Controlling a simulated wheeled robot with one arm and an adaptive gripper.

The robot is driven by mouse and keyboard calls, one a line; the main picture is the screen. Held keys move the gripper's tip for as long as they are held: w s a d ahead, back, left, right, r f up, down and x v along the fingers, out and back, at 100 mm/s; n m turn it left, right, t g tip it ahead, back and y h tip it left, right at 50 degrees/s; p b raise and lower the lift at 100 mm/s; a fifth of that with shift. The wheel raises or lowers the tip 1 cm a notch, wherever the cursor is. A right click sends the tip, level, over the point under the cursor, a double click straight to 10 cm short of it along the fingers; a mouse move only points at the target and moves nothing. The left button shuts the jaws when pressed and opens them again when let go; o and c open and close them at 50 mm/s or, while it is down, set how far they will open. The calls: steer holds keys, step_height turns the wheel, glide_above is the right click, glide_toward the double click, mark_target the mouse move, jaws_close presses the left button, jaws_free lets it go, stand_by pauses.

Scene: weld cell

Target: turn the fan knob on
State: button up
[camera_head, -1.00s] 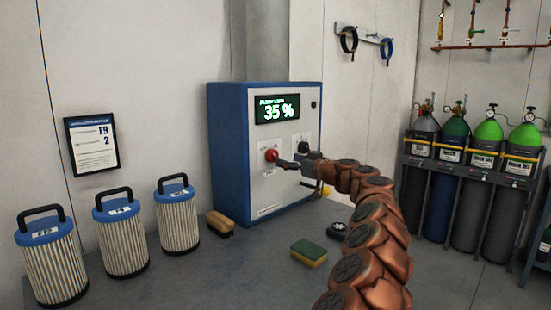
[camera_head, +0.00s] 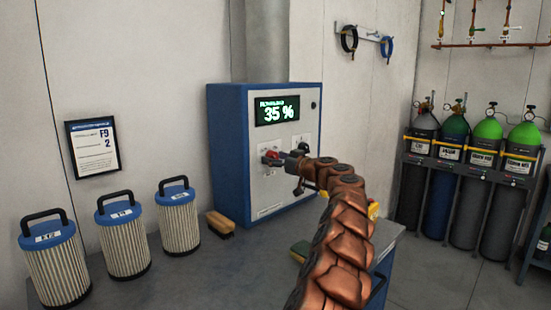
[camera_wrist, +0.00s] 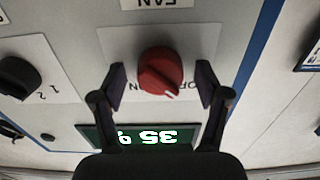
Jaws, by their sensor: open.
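The red fan knob (camera_wrist: 160,70) sits on a pale plate on the front of the blue and grey control box (camera_head: 229,150). In the wrist view the panel appears upside down, with a "FAN" label above the knob and partly covered lettering below it. My gripper (camera_wrist: 161,80) is open, with one finger on each side of the knob and a visible gap at both sides. A pale pointer mark shows on the knob's lower right in that view. In the head view my gripper partly hides the red knob (camera_head: 272,155). The display (camera_head: 278,109) reads 35 %.
A black knob (camera_wrist: 18,80) with numbers is beside the red one. Gas cylinders (camera_head: 480,195) stand at the right.

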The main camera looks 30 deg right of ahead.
stand_by(0.3)
steer(key=c, duration=1.2)
